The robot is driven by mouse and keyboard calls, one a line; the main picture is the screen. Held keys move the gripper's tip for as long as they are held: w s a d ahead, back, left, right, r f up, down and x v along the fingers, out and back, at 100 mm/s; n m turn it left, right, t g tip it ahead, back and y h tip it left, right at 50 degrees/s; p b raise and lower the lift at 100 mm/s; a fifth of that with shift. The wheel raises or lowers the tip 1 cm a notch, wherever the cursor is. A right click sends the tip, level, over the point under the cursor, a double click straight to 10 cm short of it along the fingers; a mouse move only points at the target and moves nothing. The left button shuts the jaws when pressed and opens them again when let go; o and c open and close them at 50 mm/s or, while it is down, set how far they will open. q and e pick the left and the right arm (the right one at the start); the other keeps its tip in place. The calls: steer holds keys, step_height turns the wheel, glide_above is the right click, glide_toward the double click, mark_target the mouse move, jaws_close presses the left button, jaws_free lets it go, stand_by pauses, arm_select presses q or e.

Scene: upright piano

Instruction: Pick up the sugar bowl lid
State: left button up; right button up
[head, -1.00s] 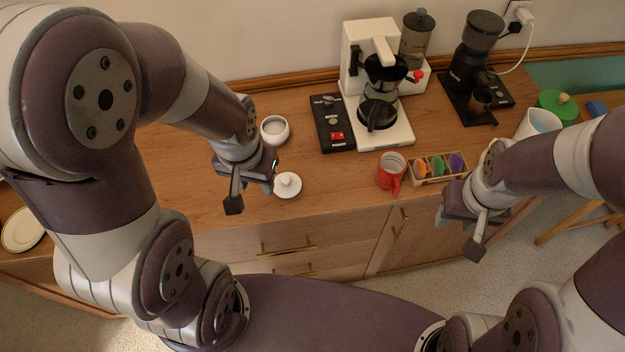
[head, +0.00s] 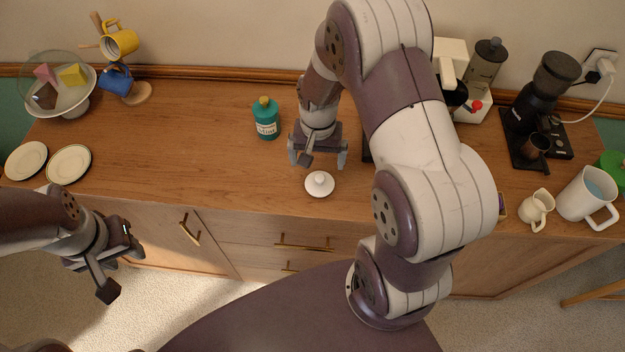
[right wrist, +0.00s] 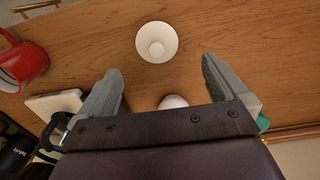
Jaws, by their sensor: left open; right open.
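The sugar bowl lid (head: 319,184), white and round with a knob on top, lies on the wooden counter near its front edge. It also shows in the right wrist view (right wrist: 157,42), ahead of the fingertips. My right gripper (head: 318,158) is open and empty, just behind the lid in the head view; its spread fingers show in the right wrist view (right wrist: 160,76). A white bowl (right wrist: 173,101), likely the sugar bowl, is partly hidden by the gripper there and hidden in the head view. My left gripper (head: 121,270) is open and empty, in front of the cabinet.
A teal bottle (head: 266,118) stands left of my right gripper. A red mug (right wrist: 24,66) shows in the right wrist view. A creamer (head: 536,210) and white pitcher (head: 584,194) stand at right, two plates (head: 68,164) at left. The counter between plates and bottle is clear.

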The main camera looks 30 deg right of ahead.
mark_target(320, 177)
steer(key=f, duration=0.2)
steer(key=f+p, duration=0.1)
steer(key=f, duration=0.2)
steer(key=f+p, duration=0.1)
steer(key=f, duration=0.2)
steer(key=shift+d+f, duration=0.25)
steer(key=shift+d, duration=0.1)
steer(key=shift+f, duration=0.5)
steer(key=c, duration=1.1)
